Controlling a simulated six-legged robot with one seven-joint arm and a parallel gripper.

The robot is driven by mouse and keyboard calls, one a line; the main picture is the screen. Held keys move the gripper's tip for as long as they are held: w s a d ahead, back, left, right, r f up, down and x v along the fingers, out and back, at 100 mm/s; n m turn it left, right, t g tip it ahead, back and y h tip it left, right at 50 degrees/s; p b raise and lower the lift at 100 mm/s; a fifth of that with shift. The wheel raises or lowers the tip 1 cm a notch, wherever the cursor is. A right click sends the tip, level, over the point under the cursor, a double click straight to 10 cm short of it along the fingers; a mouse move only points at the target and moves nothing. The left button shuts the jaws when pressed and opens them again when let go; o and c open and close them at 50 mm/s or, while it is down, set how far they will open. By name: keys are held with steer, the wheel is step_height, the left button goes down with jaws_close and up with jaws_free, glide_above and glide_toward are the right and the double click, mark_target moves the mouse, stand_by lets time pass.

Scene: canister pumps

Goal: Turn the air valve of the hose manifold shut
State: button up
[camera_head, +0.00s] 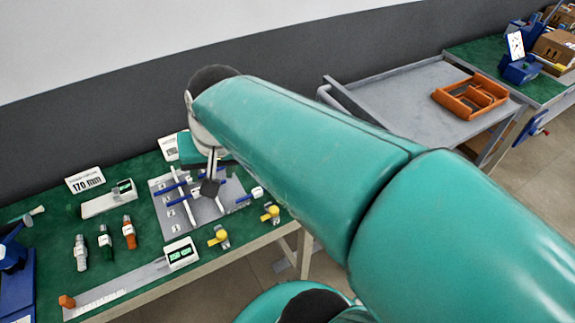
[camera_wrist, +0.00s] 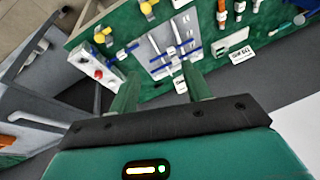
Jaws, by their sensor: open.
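The hose manifold is a grey plate (camera_head: 205,212) with pale pipes and several blue levers (camera_head: 176,187), lying on the green bench top. It also shows in the wrist view (camera_wrist: 163,32), ahead of the fingers. Another blue-handled part (camera_head: 243,199) sits at its right edge in the head view and at its left in the wrist view (camera_wrist: 126,50). I cannot tell which lever is the air valve. My gripper (camera_wrist: 162,88) is open and empty, its two green fingers apart, with no contact visible. In the head view my arm hides much around it.
Two yellow-handled valves (camera_head: 218,238) (camera_head: 270,212) stand near the bench's front edge. Several bottle-like fittings (camera_head: 105,240) stand left of the manifold. A grey cart (camera_head: 400,98) carries an orange tray (camera_head: 470,98).

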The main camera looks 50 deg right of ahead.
steer(key=d+f+m+y, duration=0.1)
steer(key=d+f+m, duration=0.3)
steer(key=d+m, duration=0.45)
steer(key=d+f+m+g+y, duration=0.1)
steer(key=d+f+m, duration=0.3)
steer(key=d, duration=0.7)
steer(key=d+f+m+y, duration=0.1)
steer(key=d+f+m, duration=0.2)
steer(key=d+m, duration=0.55)
steer(key=shift+n, duration=0.6)
steer(key=x, duration=0.8)
steer(key=d+x, duration=0.1)
steer(key=x, duration=0.4)
steer(key=shift+w+f, duration=0.1)
steer(key=shift+w, duration=0.1)
steer(key=c, duration=1)
